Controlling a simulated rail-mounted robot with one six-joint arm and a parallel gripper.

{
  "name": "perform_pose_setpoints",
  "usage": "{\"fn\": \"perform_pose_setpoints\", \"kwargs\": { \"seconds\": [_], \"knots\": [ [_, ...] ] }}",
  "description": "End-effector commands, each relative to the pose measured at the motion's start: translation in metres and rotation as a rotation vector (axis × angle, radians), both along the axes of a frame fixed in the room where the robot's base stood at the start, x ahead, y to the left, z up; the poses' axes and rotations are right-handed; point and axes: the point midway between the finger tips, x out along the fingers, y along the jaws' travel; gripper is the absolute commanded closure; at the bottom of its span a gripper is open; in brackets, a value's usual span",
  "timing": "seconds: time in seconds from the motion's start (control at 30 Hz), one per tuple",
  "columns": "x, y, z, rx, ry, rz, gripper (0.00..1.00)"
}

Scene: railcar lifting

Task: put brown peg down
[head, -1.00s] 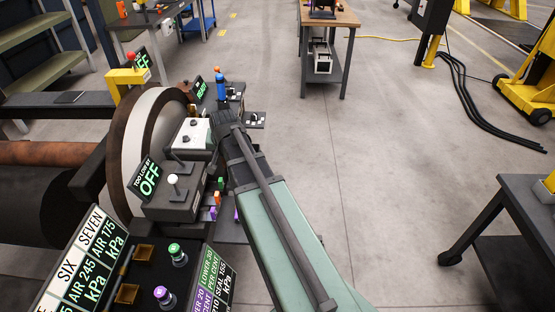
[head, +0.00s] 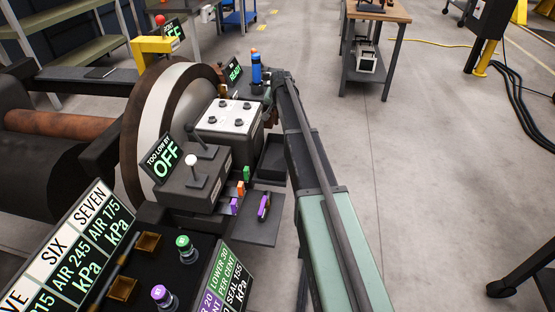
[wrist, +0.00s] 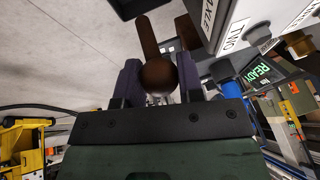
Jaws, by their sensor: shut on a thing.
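The brown peg (wrist: 158,72) is between the two dark fingers of my gripper (wrist: 160,82) in the wrist view. Its rounded end faces the camera and its shaft points up and away in that picture. My gripper is shut on it. In the head view my gripper (head: 274,88) is at the far end of my arm, beside the blue cylinder and to the right of the white-topped box (head: 228,118). I cannot make out the peg in the head view. A second brown piece (wrist: 187,33) shows to the right of the peg in the wrist view.
A blue cylinder (head: 256,70) stands near a READY sign (head: 235,71). A dark shelf (head: 247,230) holds a purple piece (head: 264,206). A lever box (head: 190,183) stands left. Open floor lies to the right.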

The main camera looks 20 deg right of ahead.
Motion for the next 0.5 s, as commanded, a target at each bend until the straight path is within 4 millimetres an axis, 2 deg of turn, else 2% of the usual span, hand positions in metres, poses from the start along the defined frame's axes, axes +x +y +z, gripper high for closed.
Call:
{"fn": "perform_pose_setpoints", "kwargs": {
  "seconds": [0.03, 0.3, 0.4, 0.5],
  "knots": [
    [0.0, 0.0, -0.021, 0.0, 0.0, 0.0, 0.91],
    [0.0, 0.0, -0.117, 0.0, 0.0, 0.0, 0.91],
    [0.0, 0.0, -0.145, 0.0, 0.0, 0.0, 0.91],
    [0.0, 0.0, -0.155, 0.0, 0.0, 0.0, 0.91]
  ]
}}
